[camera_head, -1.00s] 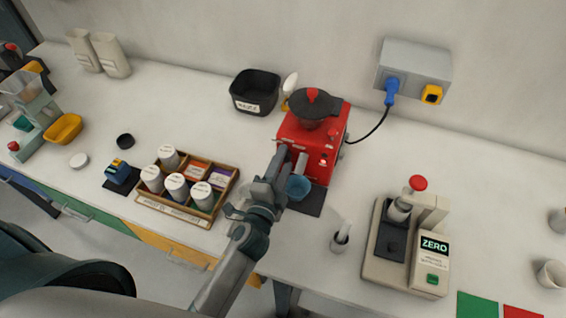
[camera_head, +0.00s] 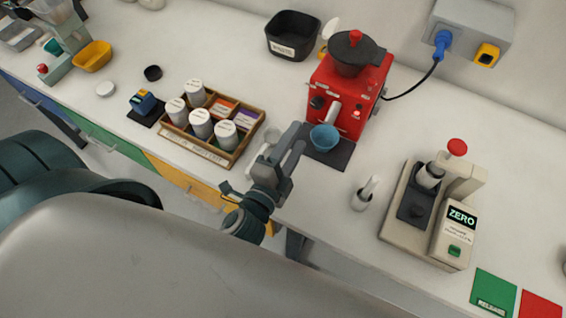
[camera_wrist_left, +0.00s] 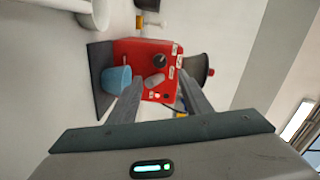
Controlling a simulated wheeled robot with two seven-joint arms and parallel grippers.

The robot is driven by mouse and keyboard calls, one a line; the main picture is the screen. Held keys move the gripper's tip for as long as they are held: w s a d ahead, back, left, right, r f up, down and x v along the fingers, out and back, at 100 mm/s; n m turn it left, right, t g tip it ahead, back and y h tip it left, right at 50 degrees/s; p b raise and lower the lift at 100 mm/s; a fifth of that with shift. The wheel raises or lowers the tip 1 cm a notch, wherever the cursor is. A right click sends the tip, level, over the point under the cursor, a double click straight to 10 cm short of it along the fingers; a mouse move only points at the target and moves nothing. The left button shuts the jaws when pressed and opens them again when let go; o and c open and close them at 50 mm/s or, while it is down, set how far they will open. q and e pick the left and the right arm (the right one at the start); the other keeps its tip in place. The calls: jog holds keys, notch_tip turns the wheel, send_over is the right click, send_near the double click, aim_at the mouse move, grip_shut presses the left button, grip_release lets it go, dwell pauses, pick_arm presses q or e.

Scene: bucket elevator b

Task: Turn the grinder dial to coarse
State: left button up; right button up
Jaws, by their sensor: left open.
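The red grinder (camera_head: 352,88) with a black hopper stands against the back wall. Its small black dial (camera_head: 318,102) is on the left of the front face, beside the pale spout (camera_head: 334,112); the wrist view shows the dial (camera_wrist_left: 160,60) sideways. I cannot read its setting. A blue cup (camera_head: 324,138) sits under the spout on a dark mat. My left gripper (camera_head: 297,142) is open and empty, left of the cup and apart from the grinder. In the wrist view the grinder face shows beyond and between its fingers (camera_wrist_left: 162,77). My right gripper is not in view.
A wooden tray (camera_head: 190,152) with white canisters lies left of my gripper. A beige scale-like machine (camera_head: 432,215) and a small white holder (camera_head: 366,195) stand to the right. A black bin (camera_head: 293,36) is behind.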

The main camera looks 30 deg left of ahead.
pick_arm(q)
jog(key=s+b, duration=0.2)
jog(key=s, duration=0.4)
jog(key=shift+r, duration=0.2)
jog(key=shift+s, duration=0.15)
dwell(0.4)
